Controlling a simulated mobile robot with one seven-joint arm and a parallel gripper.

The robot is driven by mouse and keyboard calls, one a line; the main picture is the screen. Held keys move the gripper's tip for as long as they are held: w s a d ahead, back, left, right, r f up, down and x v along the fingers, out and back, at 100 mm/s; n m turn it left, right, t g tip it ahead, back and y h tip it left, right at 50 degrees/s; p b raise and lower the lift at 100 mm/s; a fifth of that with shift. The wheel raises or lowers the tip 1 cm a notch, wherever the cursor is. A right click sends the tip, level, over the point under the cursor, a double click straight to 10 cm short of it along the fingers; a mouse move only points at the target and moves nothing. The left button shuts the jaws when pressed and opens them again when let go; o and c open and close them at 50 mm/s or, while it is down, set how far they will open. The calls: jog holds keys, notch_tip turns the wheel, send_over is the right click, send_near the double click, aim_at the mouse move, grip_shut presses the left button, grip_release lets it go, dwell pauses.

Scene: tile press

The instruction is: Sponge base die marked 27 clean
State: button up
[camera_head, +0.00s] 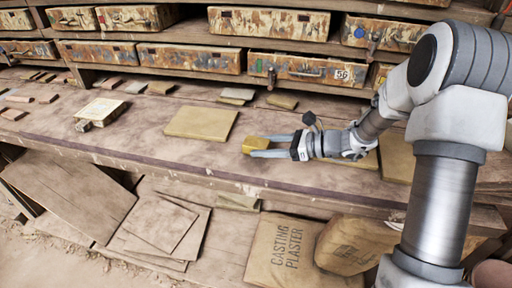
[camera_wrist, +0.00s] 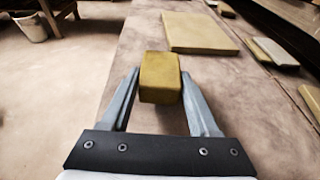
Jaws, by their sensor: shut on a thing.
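A yellow sponge (camera_head: 256,145) is held between the fingertips of my gripper (camera_head: 272,146) above the bench. In the wrist view the sponge (camera_wrist: 160,78) sits between the two fingers of my gripper (camera_wrist: 160,92), which are shut on it. Several dies, faced with rusty, flaking paint, stand on the shelves at the back. One die bears a white label reading 56 (camera_head: 303,69). I cannot make out a 27 on any die.
A tan slab (camera_head: 201,122) lies on the bench left of the sponge; it also shows in the wrist view (camera_wrist: 200,32). A pale block (camera_head: 101,110) and small tiles lie farther left. Casting plaster bags (camera_head: 283,250) and boards (camera_head: 160,224) lie below the bench. The bench front is mostly clear.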

aim_at(266, 143)
jog(key=shift+r+p, duration=1.7)
jog(key=shift+r, duration=0.65)
jog(key=shift+d, duration=0.1)
